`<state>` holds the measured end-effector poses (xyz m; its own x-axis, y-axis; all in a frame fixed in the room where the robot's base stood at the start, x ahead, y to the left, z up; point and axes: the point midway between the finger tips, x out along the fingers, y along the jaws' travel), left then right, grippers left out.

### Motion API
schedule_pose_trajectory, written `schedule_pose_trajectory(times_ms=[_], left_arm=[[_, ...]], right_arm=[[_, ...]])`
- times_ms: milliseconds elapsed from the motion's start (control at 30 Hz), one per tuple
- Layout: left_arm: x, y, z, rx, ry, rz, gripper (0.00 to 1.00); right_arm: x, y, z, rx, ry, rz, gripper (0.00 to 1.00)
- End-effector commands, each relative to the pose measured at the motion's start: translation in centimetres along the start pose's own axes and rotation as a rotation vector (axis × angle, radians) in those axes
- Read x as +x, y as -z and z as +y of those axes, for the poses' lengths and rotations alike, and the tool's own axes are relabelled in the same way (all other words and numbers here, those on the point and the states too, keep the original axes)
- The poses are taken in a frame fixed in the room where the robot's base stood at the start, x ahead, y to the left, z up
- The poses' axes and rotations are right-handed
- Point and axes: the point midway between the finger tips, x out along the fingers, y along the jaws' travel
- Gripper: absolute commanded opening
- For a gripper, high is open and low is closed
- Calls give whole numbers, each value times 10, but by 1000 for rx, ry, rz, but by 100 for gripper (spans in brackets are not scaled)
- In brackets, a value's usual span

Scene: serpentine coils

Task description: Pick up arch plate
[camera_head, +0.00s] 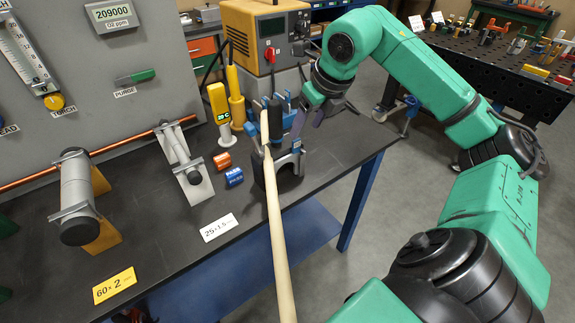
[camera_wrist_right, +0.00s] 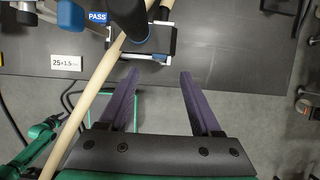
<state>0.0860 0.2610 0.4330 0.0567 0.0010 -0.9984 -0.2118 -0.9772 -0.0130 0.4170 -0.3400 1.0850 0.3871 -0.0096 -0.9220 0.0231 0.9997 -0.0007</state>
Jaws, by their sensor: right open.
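I cannot name the arch plate with certainty. The likeliest match is the dark arch-shaped piece with grey clamps (camera_head: 283,172) near the bench's right end. In the right wrist view a dark plate with grey and blue clamp parts (camera_wrist_right: 150,42) lies beyond the fingertips. My right gripper (camera_head: 311,118) is just behind and right of the arch-shaped piece in the head view. Its two purple fingers (camera_wrist_right: 160,78) are apart with nothing between them. They appear clear of the plate. My left gripper is not in view.
A long cream tube (camera_head: 278,240) runs from the arch-shaped piece toward me. Orange (camera_head: 222,161) and blue (camera_head: 234,177) blocks, a yellow meter (camera_head: 220,108) and clamped pipes (camera_head: 75,195) stand on the bench (camera_head: 180,240). A yellow power unit (camera_head: 262,35) stands behind.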

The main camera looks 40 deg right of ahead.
Motion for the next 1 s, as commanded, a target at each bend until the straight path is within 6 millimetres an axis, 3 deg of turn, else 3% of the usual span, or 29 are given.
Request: schedule_pose_trajectory(times_ms=[100, 300, 567, 733, 767, 1000], left_arm=[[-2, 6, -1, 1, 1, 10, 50], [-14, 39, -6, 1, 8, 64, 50], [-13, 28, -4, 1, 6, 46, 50], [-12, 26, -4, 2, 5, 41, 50], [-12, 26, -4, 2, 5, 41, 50], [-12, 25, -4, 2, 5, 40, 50]], right_arm=[[14, 0, 1, 0, -3, 1, 65], [49, -2, 1, 1, -5, 1, 65], [59, -1, 0, -1, -1, -2, 65], [59, -1, 0, -1, -2, -2, 4], [59, -1, 0, -1, -2, -2, 0], [59, -1, 0, -1, -2, -2, 0]])
